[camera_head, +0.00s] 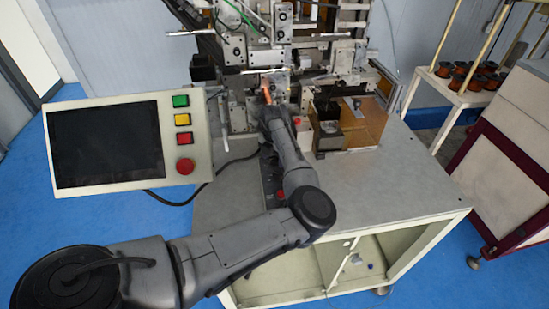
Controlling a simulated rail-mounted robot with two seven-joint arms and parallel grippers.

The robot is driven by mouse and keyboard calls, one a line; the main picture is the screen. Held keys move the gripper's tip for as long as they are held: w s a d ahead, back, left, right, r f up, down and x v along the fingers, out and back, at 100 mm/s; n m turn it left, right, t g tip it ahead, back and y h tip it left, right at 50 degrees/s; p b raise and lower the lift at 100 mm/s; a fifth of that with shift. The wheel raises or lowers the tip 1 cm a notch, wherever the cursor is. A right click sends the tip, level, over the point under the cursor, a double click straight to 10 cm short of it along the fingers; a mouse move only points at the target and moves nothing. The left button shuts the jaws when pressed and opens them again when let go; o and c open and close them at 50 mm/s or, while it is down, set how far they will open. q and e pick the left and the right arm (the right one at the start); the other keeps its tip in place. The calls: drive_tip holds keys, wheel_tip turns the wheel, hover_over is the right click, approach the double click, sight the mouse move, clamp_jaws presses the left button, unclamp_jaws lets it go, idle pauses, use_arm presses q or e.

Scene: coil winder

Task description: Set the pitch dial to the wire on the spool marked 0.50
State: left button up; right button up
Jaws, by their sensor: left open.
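The coil winder (335,75) stands at the back of a grey-topped bench. My left arm reaches in from the lower left, and my left gripper (270,108) is at the front of the winder, beside a small orange part (266,92). The gripper is open; its fingers are small and partly hidden behind my own wrist. I cannot make out the pitch dial; my arm covers part of the winder's front. Copper-coloured spools (459,71) stand on the cream shelf at the right, too small for any marking to be read. My right gripper is not in view.
A control panel (108,143) with a dark screen and several buttons, including a red knob (184,166), juts out at the left. The cream shelf (440,90) and a dark red-framed cabinet (515,130) stand at the right. The bench top (390,190) is clear at its front right.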

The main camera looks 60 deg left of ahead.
use_arm(q)
drive_tip(key=shift+f, duration=0.2)
drive_tip(key=shift+c, duration=0.3)
drive_tip(key=c, duration=0.9)
drive_tip(key=shift+o, duration=0.2)
drive_tip(key=shift+r+p, duration=0.15)
drive_tip(key=shift+p, duration=0.3)
drive_tip(key=m+p, duration=1.1)
drive_tip(key=p, duration=0.1)
drive_tip(key=shift+r+p, duration=0.1)
drive_tip(key=shift+p, duration=0.3)
drive_tip(key=m+p, duration=0.3)
drive_tip(key=m, duration=0.1)
drive_tip(key=shift+m+p, duration=0.9)
drive_tip(key=shift+m, duration=0.4)
